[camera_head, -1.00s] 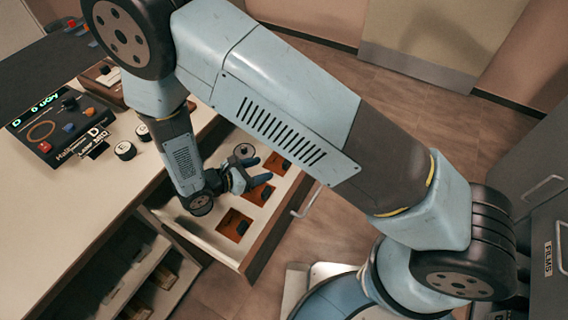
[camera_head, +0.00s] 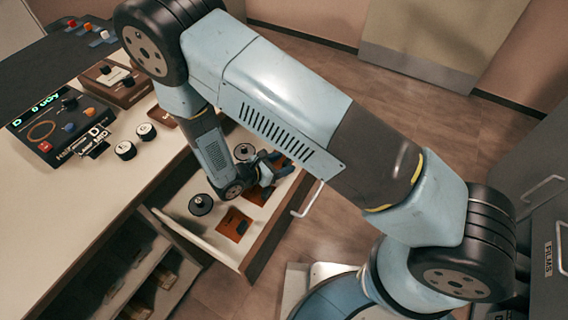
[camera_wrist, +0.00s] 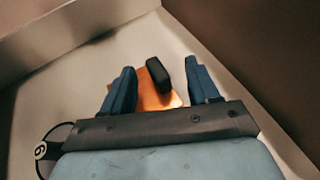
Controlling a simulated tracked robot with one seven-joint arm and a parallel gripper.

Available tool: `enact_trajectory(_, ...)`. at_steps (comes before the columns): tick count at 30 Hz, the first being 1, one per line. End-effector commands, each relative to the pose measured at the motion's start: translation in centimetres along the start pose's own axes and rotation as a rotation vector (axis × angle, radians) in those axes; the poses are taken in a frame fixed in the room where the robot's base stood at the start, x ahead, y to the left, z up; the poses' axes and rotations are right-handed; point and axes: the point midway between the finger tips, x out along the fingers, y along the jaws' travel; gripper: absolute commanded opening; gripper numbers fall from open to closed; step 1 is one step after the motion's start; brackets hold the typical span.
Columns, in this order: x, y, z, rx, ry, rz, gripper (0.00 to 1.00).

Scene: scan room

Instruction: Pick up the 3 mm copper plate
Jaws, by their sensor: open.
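An open drawer (camera_head: 168,222) holds square copper plates: a near one (camera_head: 233,222), a middle one (camera_head: 259,195) and one farther back, mostly covered by my gripper (camera_head: 280,164). I cannot read their thicknesses, so which is 3 mm is unclear. In the wrist view, my gripper (camera_wrist: 160,80) is open, its two blue fingers on either side of a black block (camera_wrist: 158,75) that stands on a copper plate (camera_wrist: 149,101). The fingers look apart from the block. Part of this plate is hidden behind my gripper.
Black round weights sit in the drawer, one near the front (camera_head: 200,204) and one farther back (camera_head: 244,152). A control box (camera_head: 62,125) and two round pieces (camera_head: 125,150) stand on the bench.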

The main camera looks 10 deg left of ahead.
Motion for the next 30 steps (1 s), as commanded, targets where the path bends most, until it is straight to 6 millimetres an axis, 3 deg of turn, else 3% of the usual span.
enact_trajectory(7, 3.4, 0.3, -0.2, -0.001, -0.001, -0.001, 0.6)
enact_trajectory(16, 4.0, 0.3, -0.2, 0.001, 0.0, 0.0, 0.59)
enact_trajectory(30, 4.0, 0.3, -0.2, 0.001, 0.0, 0.0, 0.14)
